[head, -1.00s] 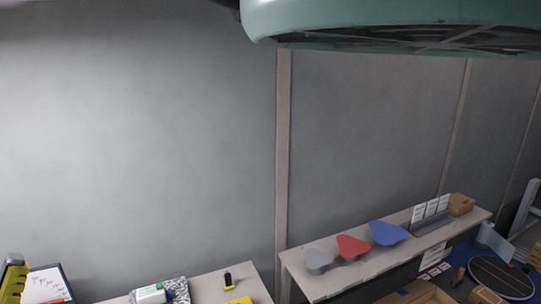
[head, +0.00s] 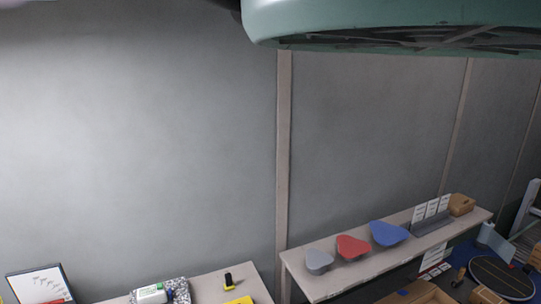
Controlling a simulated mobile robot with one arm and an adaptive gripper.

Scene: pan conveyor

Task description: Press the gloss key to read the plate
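No thing that I can clearly tell as the gloss key or the plate shows in the head view. Three rounded-triangle pieces stand in a row on the right bench: a grey one (head: 318,259), a red one (head: 352,246) and a larger blue one (head: 388,232). A framed white board (head: 40,284) with dark marks is at the bottom left, cut by the lower edge. My gripper is not in view.
The right bench (head: 310,285) also bears upright white cards (head: 432,209) and a brown box (head: 461,204). The near bench (head: 208,285) holds a white-and-green item (head: 150,294) on a speckled block (head: 176,289), a small black-and-yellow item (head: 229,281) and a yellow piece (head: 240,300).

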